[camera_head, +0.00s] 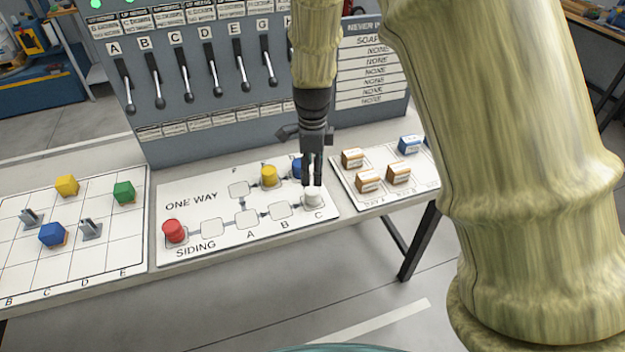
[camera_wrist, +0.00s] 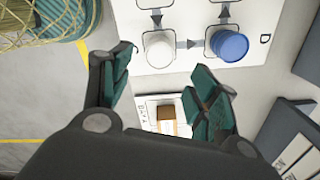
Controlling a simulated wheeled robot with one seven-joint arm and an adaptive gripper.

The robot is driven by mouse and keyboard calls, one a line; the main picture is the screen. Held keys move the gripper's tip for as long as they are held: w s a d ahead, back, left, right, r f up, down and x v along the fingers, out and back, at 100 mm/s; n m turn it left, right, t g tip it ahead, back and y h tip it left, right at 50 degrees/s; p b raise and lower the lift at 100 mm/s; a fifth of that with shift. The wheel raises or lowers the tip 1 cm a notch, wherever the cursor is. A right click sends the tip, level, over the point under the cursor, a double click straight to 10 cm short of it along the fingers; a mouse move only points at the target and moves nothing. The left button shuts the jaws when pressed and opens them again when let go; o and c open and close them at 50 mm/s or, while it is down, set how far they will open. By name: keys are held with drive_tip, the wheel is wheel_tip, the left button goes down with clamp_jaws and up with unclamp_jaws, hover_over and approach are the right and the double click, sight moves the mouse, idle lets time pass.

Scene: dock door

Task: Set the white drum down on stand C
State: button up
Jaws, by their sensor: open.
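The white drum (camera_head: 313,198) stands upright at stand C on the siding board (camera_head: 190,247), just behind the printed letter C. It also shows in the wrist view (camera_wrist: 159,50), seen from above on a square outline joined by arrows to its neighbours. My gripper (camera_head: 312,179) is directly above the drum, pointing down. In the wrist view my gripper's fingers (camera_wrist: 164,64) are spread apart with nothing held between them. The drum appears just beyond the fingertips. I cannot tell whether a finger touches it.
A blue drum (camera_wrist: 229,46) stands at D, close beside the white one. A yellow drum (camera_head: 269,176) and a red drum (camera_head: 174,231) stand on the same board. Outlines A and B are empty. A board with small boxes (camera_head: 398,173) lies right; the lever panel (camera_head: 200,70) rises behind.

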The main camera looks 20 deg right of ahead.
drive_tip(key=shift+r, duration=1.7)
